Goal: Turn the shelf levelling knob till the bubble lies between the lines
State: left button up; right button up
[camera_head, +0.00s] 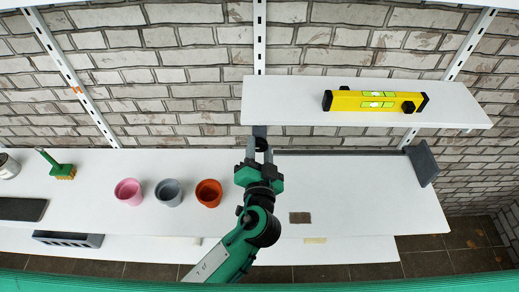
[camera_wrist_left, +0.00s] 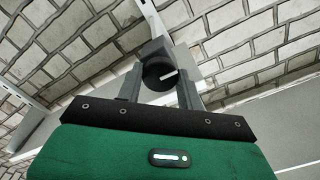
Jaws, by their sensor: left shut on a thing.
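My left gripper (camera_head: 260,152) reaches up to the left front corner of the upper shelf. It is shut on the black levelling knob (camera_head: 261,141) under that corner. In the left wrist view the knob (camera_wrist_left: 160,75) is round and black with a white mark, and sits between the two fingers. The white upper shelf (camera_head: 300,98) carries a yellow spirit level (camera_head: 350,101) with green vials (camera_head: 378,99). The bubble's place against the lines is too small to tell. My right gripper is not in view.
On the lower shelf (camera_head: 330,180) stand a pink pot (camera_head: 128,192), a grey pot (camera_head: 168,193) and an orange pot (camera_head: 209,193). A green brush (camera_head: 62,171) lies at left. A dark grey panel (camera_head: 422,163) leans at right.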

pick_arm(q)
jog(key=m+p, duration=0.2)
jog(key=m, duration=0.3)
jog(key=shift+r+m, duration=0.1)
jog(key=shift+m, duration=0.2)
jog(key=m+p, duration=0.1)
jog(key=m, duration=0.2)
jog(key=shift+p, duration=0.35)
jog(key=shift+m, duration=0.6)
jog(key=shift+d, duration=0.1)
jog(key=o, duration=1)
jog(key=shift+s+f, duration=0.15)
jog(key=shift+f, duration=0.05)
